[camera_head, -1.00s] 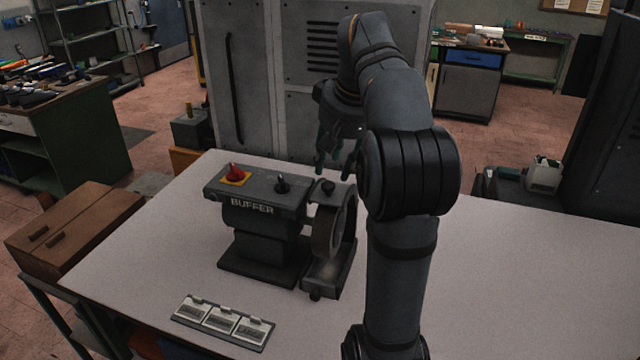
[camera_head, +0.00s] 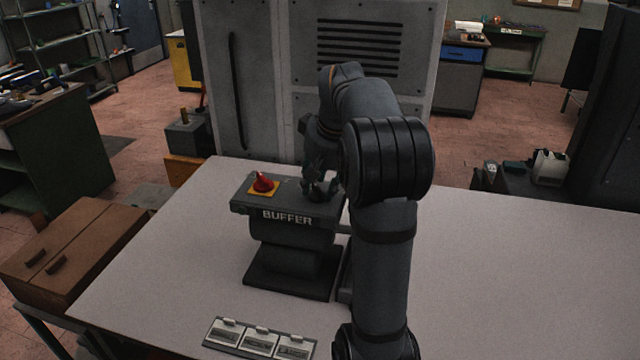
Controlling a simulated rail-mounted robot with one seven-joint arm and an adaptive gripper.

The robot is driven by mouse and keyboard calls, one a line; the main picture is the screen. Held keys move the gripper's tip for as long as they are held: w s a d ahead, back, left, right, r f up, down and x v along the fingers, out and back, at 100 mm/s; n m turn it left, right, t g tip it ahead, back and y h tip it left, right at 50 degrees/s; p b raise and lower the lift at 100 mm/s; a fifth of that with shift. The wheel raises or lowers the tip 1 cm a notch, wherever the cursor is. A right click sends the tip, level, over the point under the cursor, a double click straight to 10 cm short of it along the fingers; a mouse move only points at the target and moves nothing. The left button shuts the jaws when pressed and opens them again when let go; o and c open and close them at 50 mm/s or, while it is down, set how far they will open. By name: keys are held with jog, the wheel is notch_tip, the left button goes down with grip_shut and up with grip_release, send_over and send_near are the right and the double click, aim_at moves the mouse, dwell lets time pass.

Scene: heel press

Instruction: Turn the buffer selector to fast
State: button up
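The grey buffer machine (camera_head: 290,262) stands on the table, with the word BUFFER on its front. A red knob (camera_head: 263,182) on a yellow plate sits at the left of its top. My gripper (camera_head: 319,192) points down at the right part of the top, where the dark selector knob was visible earlier. The fingers cover that spot, so the selector and its setting are hidden. I cannot tell whether the fingers are closed on the knob or only around it. My arm also hides the buffing wheel side.
The pale table (camera_head: 480,290) is bare to the right of my arm. A label tray (camera_head: 260,341) with three plates lies at the front edge. A brown wooden drawer box (camera_head: 75,250) stands at the left. A tall grey cabinet (camera_head: 260,80) rises behind the table.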

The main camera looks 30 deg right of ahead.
grip_shut()
dwell(0.5)
